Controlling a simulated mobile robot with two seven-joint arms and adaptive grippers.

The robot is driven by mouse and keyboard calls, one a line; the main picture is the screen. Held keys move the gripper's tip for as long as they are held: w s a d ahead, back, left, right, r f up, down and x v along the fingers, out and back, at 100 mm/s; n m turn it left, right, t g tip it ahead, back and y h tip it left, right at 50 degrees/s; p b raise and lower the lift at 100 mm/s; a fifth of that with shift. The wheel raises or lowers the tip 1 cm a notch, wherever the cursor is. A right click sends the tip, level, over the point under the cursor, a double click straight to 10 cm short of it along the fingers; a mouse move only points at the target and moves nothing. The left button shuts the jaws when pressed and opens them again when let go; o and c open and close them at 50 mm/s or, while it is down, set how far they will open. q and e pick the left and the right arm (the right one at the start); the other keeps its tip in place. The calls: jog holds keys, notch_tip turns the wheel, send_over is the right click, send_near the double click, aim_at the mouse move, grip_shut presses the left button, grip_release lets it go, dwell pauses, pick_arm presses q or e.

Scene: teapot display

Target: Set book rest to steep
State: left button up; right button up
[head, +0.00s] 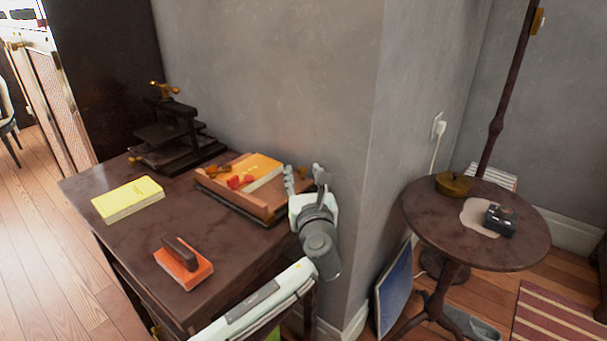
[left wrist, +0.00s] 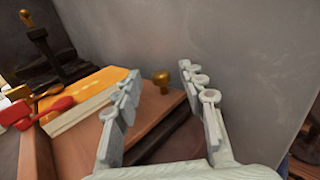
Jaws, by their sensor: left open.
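The wooden book rest (head: 233,198) stands on the dark desk against the grey wall, with an orange book (head: 262,168) lying on it. In the left wrist view the rest's brown board (left wrist: 75,145) shows at the left, with a brass knob (left wrist: 161,77) at its far side. My left gripper (head: 304,176) is at the right end of the rest, its fingers apart and nothing held. In the left wrist view the knob appears between the open fingers (left wrist: 160,80), beyond them; I cannot tell the exact gap. My right gripper is not in view.
On the desk (head: 130,235) are a yellow book (head: 128,198), an orange block with a dark handle (head: 183,265) and a black press (head: 172,138). Red-handled tools (left wrist: 35,112) lie on the rest. A round table (head: 430,225) stands right, beyond the wall corner.

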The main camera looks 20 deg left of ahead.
pick_arm(q)
jog(key=shift+w, duration=0.15)
grip_shut()
dwell(0.5)
